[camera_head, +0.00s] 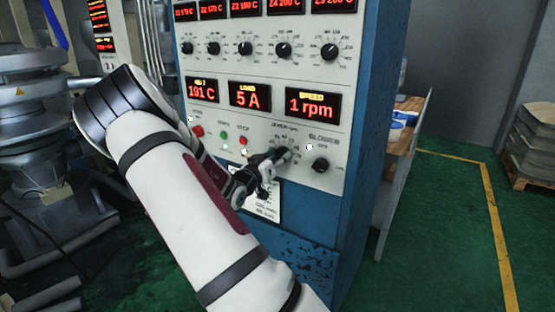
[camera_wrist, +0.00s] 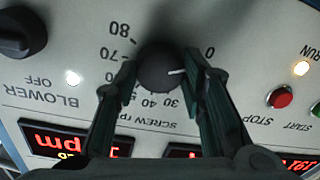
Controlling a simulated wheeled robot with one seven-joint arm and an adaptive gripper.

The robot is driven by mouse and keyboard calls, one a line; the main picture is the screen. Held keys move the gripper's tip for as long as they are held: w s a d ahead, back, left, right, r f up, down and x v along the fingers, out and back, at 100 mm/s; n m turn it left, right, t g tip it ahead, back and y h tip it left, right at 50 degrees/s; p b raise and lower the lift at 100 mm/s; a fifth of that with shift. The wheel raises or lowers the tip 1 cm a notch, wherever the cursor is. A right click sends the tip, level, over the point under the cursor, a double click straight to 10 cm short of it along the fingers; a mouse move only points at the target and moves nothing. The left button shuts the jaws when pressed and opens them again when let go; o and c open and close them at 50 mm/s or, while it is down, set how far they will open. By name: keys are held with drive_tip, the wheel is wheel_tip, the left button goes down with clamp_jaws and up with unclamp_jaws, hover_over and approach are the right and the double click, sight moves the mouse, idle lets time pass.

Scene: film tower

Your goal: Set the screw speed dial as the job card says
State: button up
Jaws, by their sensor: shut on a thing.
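The screw speed dial (camera_wrist: 157,64) is a round dark knob, shown upside down in the wrist view. My gripper (camera_wrist: 160,74) is shut on it, one finger on each side. The dial's white pointer line aims right in that view, toward the right finger, between the 0 and 30 marks; the marks there are hidden by the finger. In the head view my gripper (camera_head: 273,162) is at the panel and covers most of the dial. The rpm display (camera_head: 313,105) reads 1 rpm. A white card (camera_head: 266,206) below is partly hidden and unreadable.
The blower knob (camera_head: 320,165) is just right of my gripper and points at OFF. Red (camera_head: 197,131) and green (camera_head: 223,134) buttons lie to the left. Zone knobs (camera_head: 284,49) and displays are above. A shelf (camera_head: 403,135) stands right of the blue cabinet (camera_head: 370,120).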

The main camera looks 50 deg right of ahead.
drive_tip(key=m+b, duration=0.5)
drive_tip(key=m, duration=0.1)
drive_tip(key=shift+f, duration=0.2)
drive_tip(key=m+b, duration=0.9)
drive_tip(key=b, duration=0.1)
drive_tip(key=m+g+b, duration=0.1)
drive_tip(key=m+b, duration=0.7)
drive_tip(key=b, duration=0.3)
drive_tip(key=shift+m+h, duration=0.3)
drive_tip(key=shift+m, duration=0.1)
drive_tip(key=o, duration=1.1)
drive_tip(key=shift+r, duration=0.1)
drive_tip(key=shift+o, duration=0.2)
drive_tip(key=shift+w+a, duration=0.1)
